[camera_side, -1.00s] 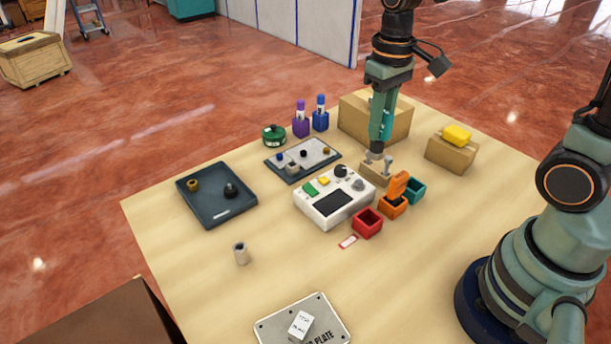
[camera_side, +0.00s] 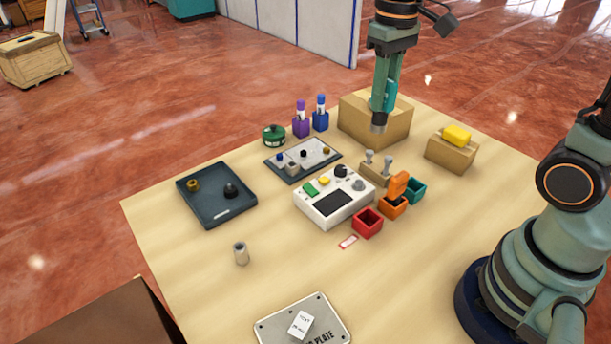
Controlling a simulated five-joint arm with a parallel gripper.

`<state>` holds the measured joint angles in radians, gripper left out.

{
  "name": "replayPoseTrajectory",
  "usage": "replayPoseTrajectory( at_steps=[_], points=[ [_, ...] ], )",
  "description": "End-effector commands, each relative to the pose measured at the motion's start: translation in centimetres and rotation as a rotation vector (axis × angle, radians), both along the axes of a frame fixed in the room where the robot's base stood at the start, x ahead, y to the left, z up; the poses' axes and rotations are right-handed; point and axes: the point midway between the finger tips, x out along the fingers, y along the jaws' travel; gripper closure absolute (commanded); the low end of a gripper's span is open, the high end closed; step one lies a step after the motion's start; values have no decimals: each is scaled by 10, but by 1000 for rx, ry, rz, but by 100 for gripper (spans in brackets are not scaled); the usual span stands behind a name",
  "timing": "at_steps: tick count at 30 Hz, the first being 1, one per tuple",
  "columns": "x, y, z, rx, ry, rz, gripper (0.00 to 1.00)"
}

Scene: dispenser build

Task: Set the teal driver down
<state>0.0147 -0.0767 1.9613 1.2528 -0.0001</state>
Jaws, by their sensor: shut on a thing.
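My gripper (camera_side: 379,112) is at the back of the table, raised in front of the large cardboard box. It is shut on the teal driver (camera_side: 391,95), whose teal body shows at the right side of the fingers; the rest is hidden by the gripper. The teal holder (camera_side: 415,190) stands on the table to the lower right, beside the orange holder, and looks empty. The gripper is well apart from it, above and behind.
The orange holder (camera_side: 393,207) has an orange driver (camera_side: 398,184) in it; the red holder (camera_side: 367,223) looks empty. A wooden block with two grey pegs (camera_side: 376,173) stands below my gripper, beside the white console (camera_side: 318,212).

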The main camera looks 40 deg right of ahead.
Motion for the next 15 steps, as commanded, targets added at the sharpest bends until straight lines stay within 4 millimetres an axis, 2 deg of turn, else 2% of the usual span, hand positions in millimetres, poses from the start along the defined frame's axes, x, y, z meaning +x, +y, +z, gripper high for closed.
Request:
replayPoseTrajectory(
  at_steps=[8,11,15],
  points=[
    [39,-37,14,0,4,-95,100],
    [56,-58,20,1,4,-140,100],
    [80,-95,27,1,5,-216,100]
  ],
)
